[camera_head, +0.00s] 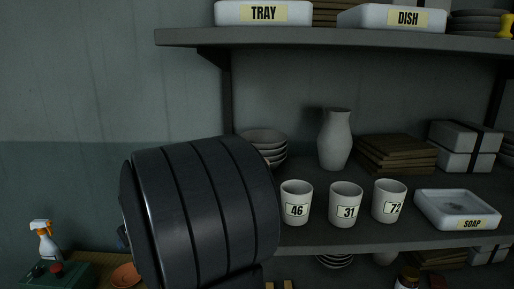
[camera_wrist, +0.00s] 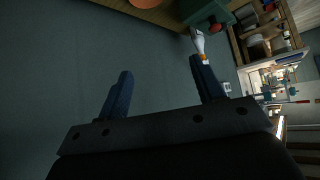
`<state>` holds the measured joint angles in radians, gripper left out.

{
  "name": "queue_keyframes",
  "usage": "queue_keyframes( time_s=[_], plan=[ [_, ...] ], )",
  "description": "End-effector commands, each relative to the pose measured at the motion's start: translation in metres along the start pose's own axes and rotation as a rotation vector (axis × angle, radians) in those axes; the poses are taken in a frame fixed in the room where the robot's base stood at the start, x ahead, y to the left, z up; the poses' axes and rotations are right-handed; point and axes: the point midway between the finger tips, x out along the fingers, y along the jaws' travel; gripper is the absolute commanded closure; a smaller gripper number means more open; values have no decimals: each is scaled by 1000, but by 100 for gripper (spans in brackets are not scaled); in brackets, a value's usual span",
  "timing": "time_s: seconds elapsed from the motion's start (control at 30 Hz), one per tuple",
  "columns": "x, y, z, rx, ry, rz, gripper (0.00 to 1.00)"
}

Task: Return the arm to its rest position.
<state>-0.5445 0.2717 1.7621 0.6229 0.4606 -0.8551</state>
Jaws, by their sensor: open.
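My gripper (camera_wrist: 160,80) shows in the wrist view with its two dark blue fingers spread well apart. It is open, with nothing between the fingers. Plain grey-green floor or wall lies beyond it. In the head view a large dark ribbed part of my own arm fills the lower left middle, and the gripper itself is not visible there.
A shelf (camera_head: 320,245) holds cups marked 46 (camera_head: 295,190), 31 (camera_head: 345,192) and 72 (camera_head: 388,190), a soap dish (camera_head: 455,200), a vase (camera_head: 335,140) and bowls (camera_head: 262,140). A spray bottle (camera_head: 46,245) and an orange dish (camera_head: 127,275) are at lower left.

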Motion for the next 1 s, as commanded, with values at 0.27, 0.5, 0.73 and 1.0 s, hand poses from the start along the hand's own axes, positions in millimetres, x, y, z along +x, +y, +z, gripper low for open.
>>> queue_keyframes(
  time_s=[0.27,0.5,0.73,1.0],
  plan=[
    [-17,7,-5,57,7,56,38],
    [-22,9,-7,77,8,73,38],
    [-22,9,-7,77,8,74,38],
    [-22,9,-7,77,8,74,0]
  ],
)
